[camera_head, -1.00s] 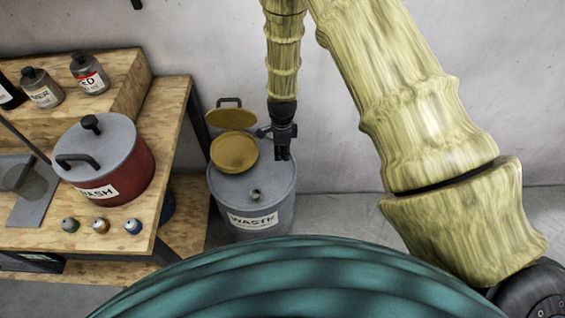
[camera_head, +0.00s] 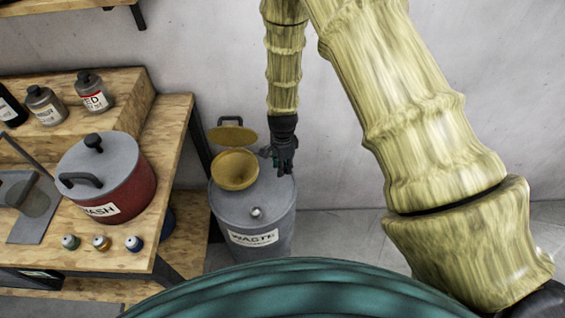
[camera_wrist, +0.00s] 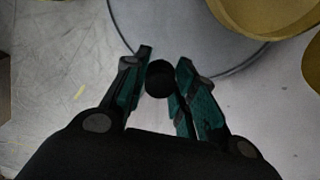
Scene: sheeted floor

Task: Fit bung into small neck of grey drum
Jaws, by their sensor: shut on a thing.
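The grey drum (camera_head: 225,205) stands on the floor, with a label reading WASTE. Its small neck (camera_head: 256,212) is a short light ring on the front part of the top, with nothing in it. My gripper (camera_head: 284,170) is over the right rear of the drum top, behind and to the right of the neck. In the wrist view my gripper (camera_wrist: 160,80) is shut on a dark round bung (camera_wrist: 159,76) between its teal fingertips. The drum's rim (camera_wrist: 118,38) shows beyond it. The small neck is not visible in the wrist view.
A yellow funnel (camera_head: 235,172) with a raised lid (camera_head: 232,135) sits on the drum, left of my gripper. A wooden bench (camera_head: 172,130) at left holds a red pot (camera_head: 130,185), bottles and small jars. The wall is close behind; floor right of the drum is clear.

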